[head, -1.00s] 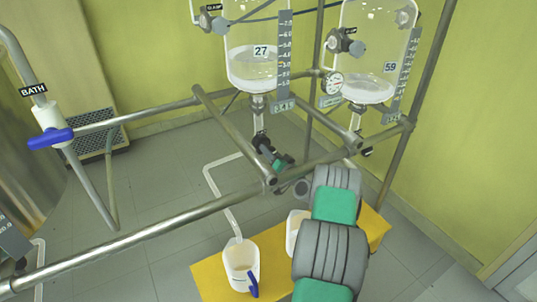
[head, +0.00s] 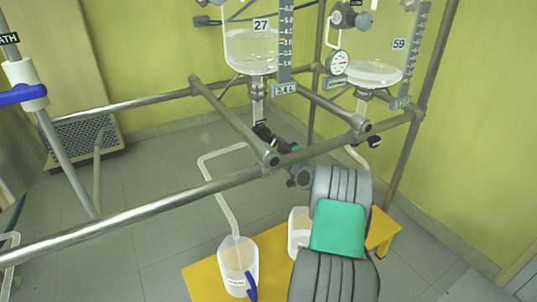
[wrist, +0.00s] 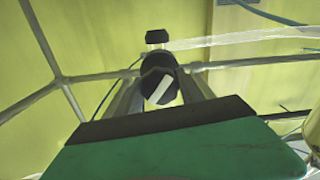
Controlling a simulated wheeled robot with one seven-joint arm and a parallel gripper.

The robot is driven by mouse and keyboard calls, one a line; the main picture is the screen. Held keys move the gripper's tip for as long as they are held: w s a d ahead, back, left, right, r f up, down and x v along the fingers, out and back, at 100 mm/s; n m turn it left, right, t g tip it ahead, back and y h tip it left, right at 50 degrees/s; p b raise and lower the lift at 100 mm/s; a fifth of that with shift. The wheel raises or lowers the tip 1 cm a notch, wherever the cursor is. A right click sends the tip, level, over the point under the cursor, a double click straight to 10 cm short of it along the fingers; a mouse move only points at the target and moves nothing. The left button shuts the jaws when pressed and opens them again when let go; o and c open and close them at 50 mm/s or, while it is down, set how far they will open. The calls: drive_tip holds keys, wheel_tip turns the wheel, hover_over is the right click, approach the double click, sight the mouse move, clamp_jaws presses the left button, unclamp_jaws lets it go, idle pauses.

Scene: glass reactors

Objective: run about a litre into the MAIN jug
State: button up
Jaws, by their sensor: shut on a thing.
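Reactor 27 (head: 251,45) holds clear liquid, and its small plate (head: 285,90) appears to read 3.4 L. A black valve knob (wrist: 158,85) with a white bar sits below its outlet. My gripper (head: 274,143) is shut on this knob; in the wrist view the knob is between the two fingers. A pipe (head: 220,190) runs from the valve down to a white jug (head: 236,255) with a blue handle. The pipe's end is at the jug's mouth. The jug's label is too small to read, and its liquid level is unclear.
A second white jug (head: 299,228) stands partly behind my arm on the yellow bench (head: 200,285). Reactor 59 (head: 375,65) hangs at the right. Steel rails (head: 130,216) cross in front of the reactors. A blue-handled BATH valve (head: 22,95) is at the left.

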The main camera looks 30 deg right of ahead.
drive_tip(key=n+b, duration=0.3)
drive_tip(key=shift+b, duration=0.4)
drive_tip(key=n+b, duration=0.1)
drive_tip(key=n, duration=0.1)
drive_tip(key=shift+r+n+b, duration=0.2)
drive_tip(key=shift+n+b, duration=0.1)
drive_tip(key=shift+b, duration=0.1)
drive_tip(key=n, duration=0.3)
drive_tip(key=shift+r+n, duration=0.15)
drive_tip(key=shift+n, duration=1.75)
drive_tip(key=shift+a, duration=0.1)
drive_tip(key=o, duration=1.1)
drive_tip(key=shift+w, duration=0.1)
drive_tip(key=o, duration=0.3)
drive_tip(key=shift+f, duration=0.25)
